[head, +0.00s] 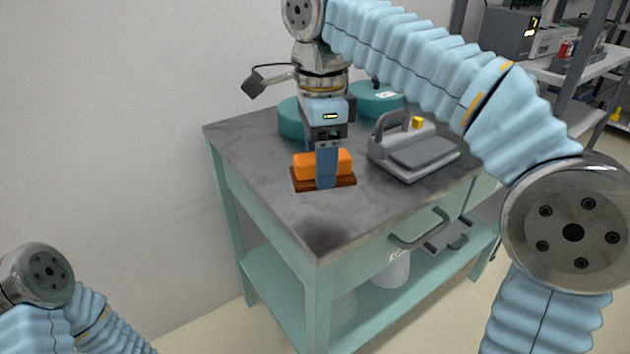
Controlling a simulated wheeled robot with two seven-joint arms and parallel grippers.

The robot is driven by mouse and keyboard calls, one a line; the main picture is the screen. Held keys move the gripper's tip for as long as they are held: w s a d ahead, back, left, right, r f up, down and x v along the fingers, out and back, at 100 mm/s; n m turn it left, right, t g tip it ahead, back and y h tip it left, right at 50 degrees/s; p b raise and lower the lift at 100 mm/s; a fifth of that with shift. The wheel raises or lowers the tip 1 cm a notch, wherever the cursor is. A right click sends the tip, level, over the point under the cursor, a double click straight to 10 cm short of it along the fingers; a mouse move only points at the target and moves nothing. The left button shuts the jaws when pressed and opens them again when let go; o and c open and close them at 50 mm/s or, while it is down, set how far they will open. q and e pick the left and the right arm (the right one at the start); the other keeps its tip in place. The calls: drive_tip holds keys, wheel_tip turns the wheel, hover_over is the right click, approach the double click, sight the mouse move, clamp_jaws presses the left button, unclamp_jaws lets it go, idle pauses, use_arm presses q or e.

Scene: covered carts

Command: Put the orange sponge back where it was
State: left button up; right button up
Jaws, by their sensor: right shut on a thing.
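The orange sponge (307,166) is at the left part of the grey cart top (290,213). It is directly above a flat reddish-brown base (344,182) and looks in contact with it, though I cannot be sure of a small gap. My right gripper (326,182) points down and is shut on the sponge, with a blue finger across its front face. That finger hides the middle of the sponge; the far finger is hidden. Only part of my left arm shows at the lower left; its gripper is out of view.
Two teal round containers (377,105) stand behind the sponge, one partly hidden by my gripper. The front of the top is clear. A wall is at left.

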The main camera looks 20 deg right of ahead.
sight(315, 201)
drive_tip(key=shift+w+f, duration=0.6)
drive_tip(key=shift+f, duration=0.2)
drive_tip(key=f, duration=0.1)
drive_tip(key=w+f, duration=0.1)
drive_tip(key=f, duration=0.1)
drive_tip(key=f+b, duration=0.1)
drive_tip(key=f, duration=0.1)
drive_tip(key=shift+w, duration=0.25)
drive_tip(key=shift+r, duration=0.1)
drive_tip(key=shift+f, duration=0.2)
drive_tip(key=o, duration=1)
